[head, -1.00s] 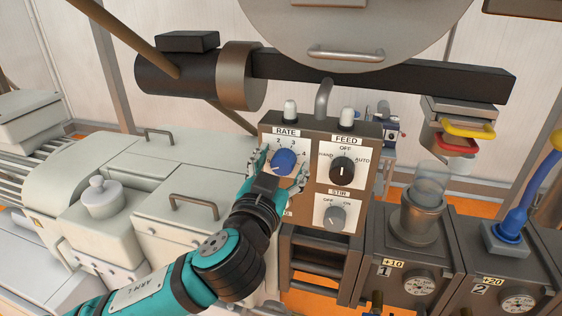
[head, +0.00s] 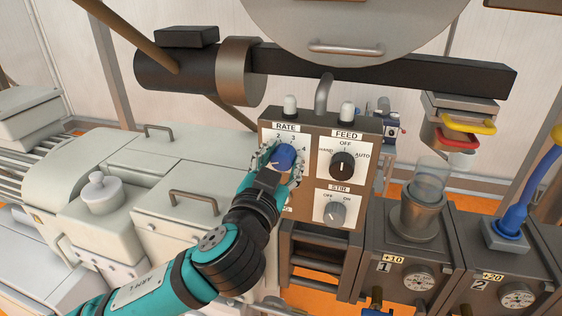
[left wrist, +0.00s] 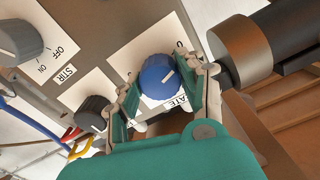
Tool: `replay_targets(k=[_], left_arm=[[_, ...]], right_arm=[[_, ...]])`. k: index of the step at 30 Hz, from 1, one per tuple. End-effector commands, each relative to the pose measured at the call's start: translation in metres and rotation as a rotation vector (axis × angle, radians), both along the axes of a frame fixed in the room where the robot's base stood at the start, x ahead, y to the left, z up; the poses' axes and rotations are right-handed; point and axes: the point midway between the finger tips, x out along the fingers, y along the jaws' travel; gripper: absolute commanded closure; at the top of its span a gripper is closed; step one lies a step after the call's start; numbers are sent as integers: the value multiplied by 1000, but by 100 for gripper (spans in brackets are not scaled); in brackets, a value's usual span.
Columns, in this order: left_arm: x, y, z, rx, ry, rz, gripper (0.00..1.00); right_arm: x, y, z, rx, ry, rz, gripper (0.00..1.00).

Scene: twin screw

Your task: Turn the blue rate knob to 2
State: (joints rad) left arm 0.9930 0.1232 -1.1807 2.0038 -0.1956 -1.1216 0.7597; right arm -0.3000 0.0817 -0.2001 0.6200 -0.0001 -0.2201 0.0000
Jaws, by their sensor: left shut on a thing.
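The blue rate knob (head: 284,157) sits on the white RATE dial (head: 300,136), at the top left of the brown control panel. My left gripper (head: 280,163) reaches it from the lower left and is shut on the knob, with a finger on each side. In the left wrist view the blue knob (left wrist: 157,80) shows between the two fingers of my left gripper (left wrist: 162,90), with a short white line on its face. The 2, 3 and 4 marks show above the knob in the head view. I cannot tell which mark the line points at. My right gripper is not in view.
The black FEED knob (head: 342,166) is to the right of the blue knob, and the grey STIR knob (head: 334,212) is below it. A grey pipe (head: 324,97) rises from the panel top. A dark horizontal beam (head: 400,76) runs above and behind it.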

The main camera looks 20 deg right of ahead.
Motion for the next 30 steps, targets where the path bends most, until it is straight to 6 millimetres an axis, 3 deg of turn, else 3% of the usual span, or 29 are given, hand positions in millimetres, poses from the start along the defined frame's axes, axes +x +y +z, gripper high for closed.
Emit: replay_targets(k=[11,30], left_arm=[[0,0,0,251,-168,0,93],[0,0,1,759,-511,1,93]], right_arm=[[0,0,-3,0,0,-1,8],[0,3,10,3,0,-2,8]])
